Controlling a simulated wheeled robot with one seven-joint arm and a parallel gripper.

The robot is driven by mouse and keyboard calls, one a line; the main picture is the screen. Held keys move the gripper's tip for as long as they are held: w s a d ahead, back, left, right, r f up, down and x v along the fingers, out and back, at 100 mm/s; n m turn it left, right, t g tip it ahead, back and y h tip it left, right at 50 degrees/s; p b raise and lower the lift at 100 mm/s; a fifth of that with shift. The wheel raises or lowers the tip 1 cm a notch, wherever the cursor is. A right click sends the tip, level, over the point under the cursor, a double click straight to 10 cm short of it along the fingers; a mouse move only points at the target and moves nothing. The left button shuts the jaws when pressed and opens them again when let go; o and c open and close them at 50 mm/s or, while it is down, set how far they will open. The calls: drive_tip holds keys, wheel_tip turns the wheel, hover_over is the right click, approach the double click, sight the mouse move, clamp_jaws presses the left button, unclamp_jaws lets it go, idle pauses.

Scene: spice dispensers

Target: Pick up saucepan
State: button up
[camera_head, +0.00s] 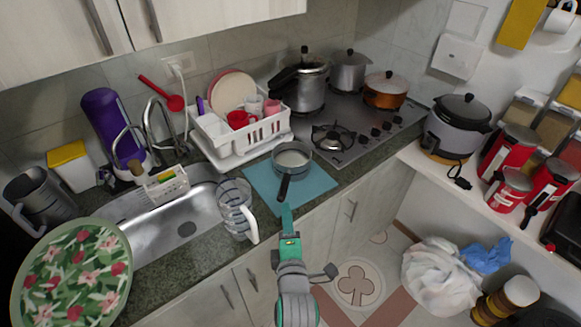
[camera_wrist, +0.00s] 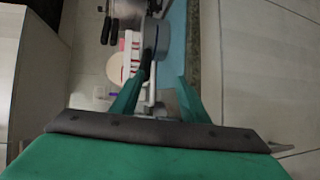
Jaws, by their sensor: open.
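The saucepan (camera_head: 292,157) is a small grey pan with a black handle, resting on a blue mat (camera_head: 262,184) on the counter. Its handle points toward me in the head view. My gripper (camera_head: 286,208) is just in front of the handle end, near the counter's front edge. In the wrist view the saucepan (camera_wrist: 156,40) lies beyond my open green fingers (camera_wrist: 163,82), slightly left of the middle. Nothing is seen held. Whether the handle tip is between the fingers is not clear.
A glass pitcher (camera_head: 236,210) stands left of the mat at the sink's edge. A white dish rack (camera_head: 240,140) is behind the mat. The stove (camera_head: 350,125) with several pots is to the back right. A rice cooker (camera_head: 457,126) stands on the right-hand shelf.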

sight(285, 184)
drive_tip(key=shift+n, duration=0.8)
drive_tip(key=w, duration=0.2)
drive_tip(key=w+r, duration=0.1)
drive_tip(key=w, duration=0.4)
drive_tip(key=shift+w+a+r, duration=0.1)
drive_tip(key=shift+w+r, duration=0.05)
drive_tip(key=shift+w, duration=0.1)
drive_tip(key=shift+r+x, duration=0.1)
drive_tip(key=shift+x, duration=1.2)
drive_tip(key=shift+r+x, duration=0.15)
drive_tip(key=shift+x, duration=1.15)
drive_tip(key=shift+c, duration=0.6)
clamp_jaws()
drive_tip(key=shift+r, duration=0.1)
